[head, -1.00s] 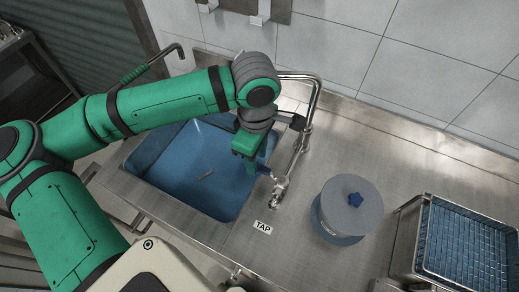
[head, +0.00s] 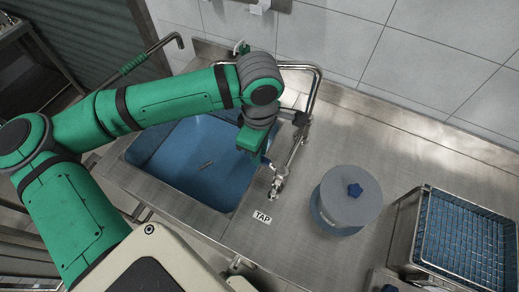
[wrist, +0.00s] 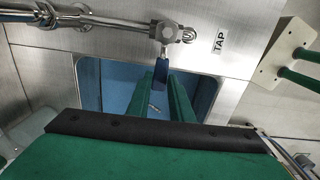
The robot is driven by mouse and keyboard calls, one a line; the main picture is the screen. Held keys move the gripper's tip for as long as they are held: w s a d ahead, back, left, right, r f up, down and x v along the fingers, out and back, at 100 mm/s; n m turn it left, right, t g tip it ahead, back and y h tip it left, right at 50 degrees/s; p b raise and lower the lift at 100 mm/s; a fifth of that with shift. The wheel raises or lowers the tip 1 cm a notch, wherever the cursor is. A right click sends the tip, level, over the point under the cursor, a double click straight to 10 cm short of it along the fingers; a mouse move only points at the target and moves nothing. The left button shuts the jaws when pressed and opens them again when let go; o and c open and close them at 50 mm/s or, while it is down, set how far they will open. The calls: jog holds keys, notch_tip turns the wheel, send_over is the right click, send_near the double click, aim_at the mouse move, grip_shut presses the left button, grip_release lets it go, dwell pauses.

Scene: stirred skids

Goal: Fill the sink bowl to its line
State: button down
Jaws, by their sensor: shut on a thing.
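The sink bowl (head: 185,165) is a blue-lined basin set in the steel counter, left of the tap. A small pale mark lies on its floor; I cannot make out a fill line or a water level. The tap (head: 278,182) is a steel fitting at the bowl's right edge, beside a TAP label (head: 262,217). In the wrist view the tap's blue lever (wrist: 161,72) points over the bowl. My gripper (wrist: 165,92) is shut on this lever, with its green fingers around it. In the head view my gripper (head: 262,155) is over the bowl's right side, and its fingertips are partly hidden.
The tall bent spout pipe (head: 314,90) stands close behind my gripper. A round lidded container (head: 345,200) with a blue knob stands right of the tap. A steel basket with blue mesh (head: 455,235) is further right. The counter behind the container is clear.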

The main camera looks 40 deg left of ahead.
jog(key=s+d+n, duration=0.4)
jog(key=s+n, duration=0.1)
jog(key=n, duration=0.6)
jog(key=shift+d, duration=0.15)
dwell(0.4)
jog(key=shift+s, duration=0.1)
dwell(0.6)
